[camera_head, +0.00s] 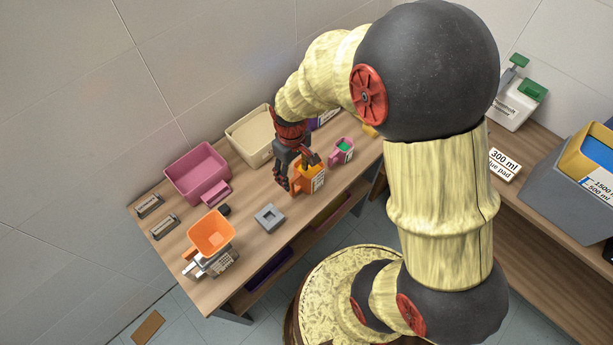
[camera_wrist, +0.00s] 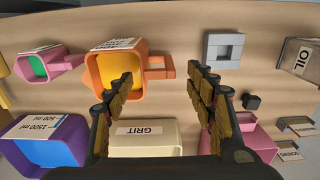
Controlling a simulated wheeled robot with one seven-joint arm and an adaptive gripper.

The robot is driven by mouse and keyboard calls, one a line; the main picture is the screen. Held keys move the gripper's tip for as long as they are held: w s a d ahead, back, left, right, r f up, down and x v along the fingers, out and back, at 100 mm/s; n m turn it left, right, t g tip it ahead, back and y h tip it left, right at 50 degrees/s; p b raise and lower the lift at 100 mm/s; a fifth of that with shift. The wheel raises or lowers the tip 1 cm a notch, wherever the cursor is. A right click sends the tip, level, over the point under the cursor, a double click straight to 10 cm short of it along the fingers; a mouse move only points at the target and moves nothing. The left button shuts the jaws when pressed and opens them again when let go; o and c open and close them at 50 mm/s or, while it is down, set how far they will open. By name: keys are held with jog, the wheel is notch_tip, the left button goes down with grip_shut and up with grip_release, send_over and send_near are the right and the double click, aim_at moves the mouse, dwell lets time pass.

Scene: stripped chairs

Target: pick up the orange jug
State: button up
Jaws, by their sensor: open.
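The orange jug (camera_head: 304,184) stands on the wooden bench, partly hidden by my gripper (camera_head: 297,172) in the head view. In the wrist view the orange jug (camera_wrist: 100,66) shows its open top with a yellow inside, a white label and a handle (camera_wrist: 160,66) on its right side. My gripper (camera_wrist: 160,76) is open and empty. Its left finger overlaps the jug's body in the wrist view, its right finger is right of the handle, and the handle lies between them. I cannot tell how high the fingertips are above the handle.
A cream bin (camera_wrist: 145,137) labelled GRIT and a pink bin (camera_head: 198,173) stand along the wall. A pink jug with green inside (camera_head: 341,150) is right of the orange jug. A grey square block (camera_head: 270,216) and an orange hopper (camera_head: 210,232) are to the left.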

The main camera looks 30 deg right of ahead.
aim_at(295, 178)
notch_tip(295, 178, down, 5)
jog(key=shift+r+b, duration=0.2)
jog(key=shift+b, duration=0.5)
jog(key=shift+c, duration=0.7)
grip_shut()
